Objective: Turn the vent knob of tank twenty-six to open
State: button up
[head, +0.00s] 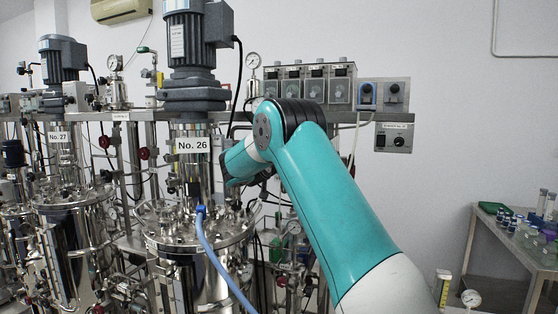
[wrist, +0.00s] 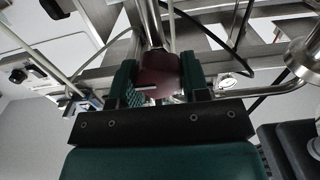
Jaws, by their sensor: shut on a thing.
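Tank twenty-six (head: 190,235) is a shiny steel vessel with a "No. 26" label (head: 193,145) below its grey motor. In the wrist view my gripper (wrist: 158,68) is shut on a dark red knob (wrist: 162,74), with one green finger on each side. A short white line shows on the knob's near face, lying roughly crosswise in the picture. In the head view my arm reaches in from the right, and my gripper (head: 234,178) is just right of the label. The held knob cannot be made out there. Any open or closed marking is not readable.
A blue hose (head: 222,262) hangs from the tank lid (head: 165,238). Tank twenty-seven (head: 70,210) stands to the left, with other red knobs (head: 104,141) on piping between. Control boxes (head: 315,83) line the rail behind. A side table (head: 510,228) with bottles is at right.

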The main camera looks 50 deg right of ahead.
jog(key=shift+n, duration=0.3)
jog(key=n+b, duration=0.1)
jog(key=n, duration=0.1)
jog(key=shift+w+f+n, duration=0.1)
jog(key=shift+n, duration=0.2)
jog(key=n, duration=0.3)
jog(key=shift+w+a, duration=0.1)
jog(key=n, duration=0.4)
jog(key=n+p, duration=0.1)
jog(key=n, duration=0.2)
jog(key=shift+w+n+p, duration=0.1)
jog(key=shift+n+p, duration=0.3)
jog(key=n+p, duration=0.2)
jog(key=n, duration=0.2)
jog(key=shift+f+n, duration=0.1)
jog(key=shift+n, duration=0.2)
jog(key=shift+f+n+p, duration=0.25)
jog(key=shift+n+p, duration=0.95)
jog(key=shift+n, duration=0.6)
